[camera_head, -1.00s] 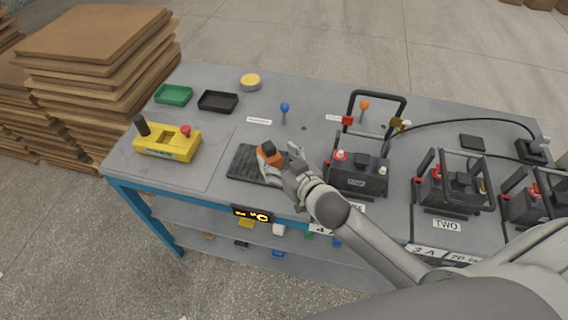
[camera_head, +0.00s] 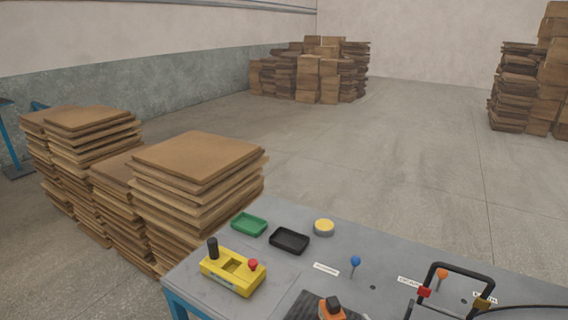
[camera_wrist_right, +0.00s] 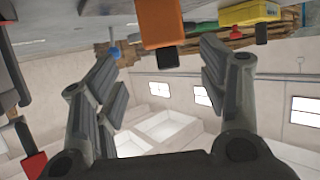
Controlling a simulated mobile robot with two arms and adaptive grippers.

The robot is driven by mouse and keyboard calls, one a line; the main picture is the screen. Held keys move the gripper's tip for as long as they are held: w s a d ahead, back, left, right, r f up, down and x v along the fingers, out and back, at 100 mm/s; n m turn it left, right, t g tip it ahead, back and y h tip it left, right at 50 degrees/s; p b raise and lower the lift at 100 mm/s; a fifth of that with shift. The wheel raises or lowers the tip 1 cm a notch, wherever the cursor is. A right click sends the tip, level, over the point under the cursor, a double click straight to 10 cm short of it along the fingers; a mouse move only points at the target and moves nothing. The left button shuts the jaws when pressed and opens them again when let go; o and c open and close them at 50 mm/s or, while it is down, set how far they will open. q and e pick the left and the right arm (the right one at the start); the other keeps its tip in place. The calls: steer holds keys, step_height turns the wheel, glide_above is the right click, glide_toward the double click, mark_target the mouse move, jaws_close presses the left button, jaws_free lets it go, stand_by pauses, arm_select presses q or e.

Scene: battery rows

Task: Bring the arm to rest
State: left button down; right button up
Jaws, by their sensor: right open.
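My right gripper (camera_wrist_right: 158,58) is open in the right wrist view, with one finger on each side of the picture. An orange thing with a black end (camera_wrist_right: 163,25) shows at the top of that view, in line with the gap between the fingers; I cannot tell whether the fingers touch it.
The grey table (camera_head: 230,262) carries a yellow control box (camera_head: 232,275), green tray (camera_head: 249,223), black tray (camera_head: 289,240), yellow-topped round thing (camera_head: 324,227) and blue-knobbed pin (camera_head: 355,262). A black handle frame (camera_head: 460,266) stands right. Board stacks (camera_head: 200,180) stand behind left.

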steer(key=s+d+f+g+h, duration=0.1)
steer(key=s+f+g, duration=0.3)
steer(key=s, duration=0.8)
steer(key=s+d+f+g+h, duration=0.15)
steer(key=s+g, duration=0.45)
steer(key=s, duration=0.6)
step_height(320, 180, down, 24)
steer(key=f+g, duration=0.1)
steer(key=s+d+f+g, duration=0.1)
steer(key=s+d+f, duration=0.2)
steer(key=s+f, duration=1.4)
steer(key=shift+n+g, duration=0.3)
steer(key=shift+f, duration=0.1)
